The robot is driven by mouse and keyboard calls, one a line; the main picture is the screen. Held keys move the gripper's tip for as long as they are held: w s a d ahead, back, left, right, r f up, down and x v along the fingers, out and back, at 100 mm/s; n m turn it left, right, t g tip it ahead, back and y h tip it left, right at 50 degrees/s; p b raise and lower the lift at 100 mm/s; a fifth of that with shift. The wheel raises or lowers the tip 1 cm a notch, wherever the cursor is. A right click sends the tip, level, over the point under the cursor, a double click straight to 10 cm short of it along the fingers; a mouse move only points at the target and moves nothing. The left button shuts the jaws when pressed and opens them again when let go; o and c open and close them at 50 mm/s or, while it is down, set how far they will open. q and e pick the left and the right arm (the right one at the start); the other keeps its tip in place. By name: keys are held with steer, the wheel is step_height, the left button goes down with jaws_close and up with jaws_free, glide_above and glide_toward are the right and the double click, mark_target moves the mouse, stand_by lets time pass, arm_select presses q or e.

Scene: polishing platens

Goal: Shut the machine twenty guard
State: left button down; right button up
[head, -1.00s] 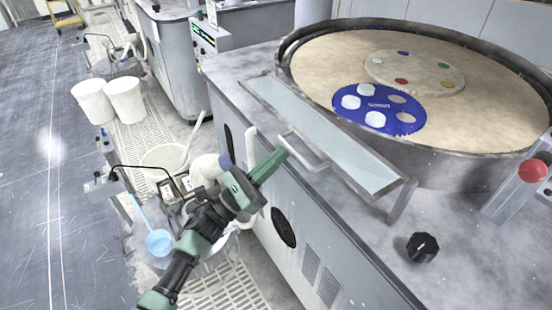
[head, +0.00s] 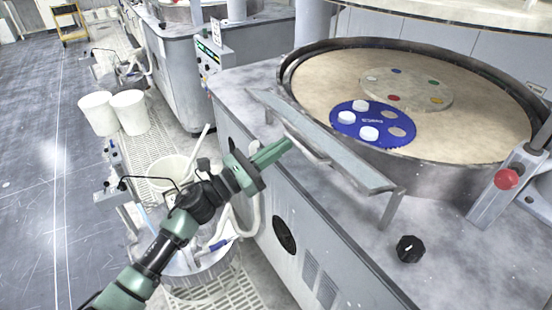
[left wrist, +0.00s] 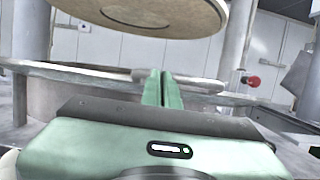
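The guard (head: 330,150) is a long, clear, grey-framed panel along the front edge of the machine top, slanted in front of the round platen tub. Its bar handle (head: 318,160) sticks out on the near side and also shows as a pale bar in the left wrist view (left wrist: 205,83). My left gripper (head: 284,149) has its green fingers together, with only a thin line between them in the left wrist view (left wrist: 162,82). The fingertips overlap the handle in the picture; I cannot tell if they touch it. My right gripper is out of view.
The tub (head: 450,178) holds a tan platen with a blue carrier disc (head: 372,137). A black knob (head: 410,249) and a red button (head: 507,179) are at the right. Buckets (head: 130,112) and a grated walkway lie left of the machine.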

arm_select(q)
steer(key=w+d+r, duration=0.4)
steer(key=d+r, duration=0.2)
steer(key=r, duration=0.4)
steer(key=shift+w+b, duration=0.2)
steer(key=shift+b, duration=0.15)
steer(key=shift+a, duration=0.15)
stand_by(0.6)
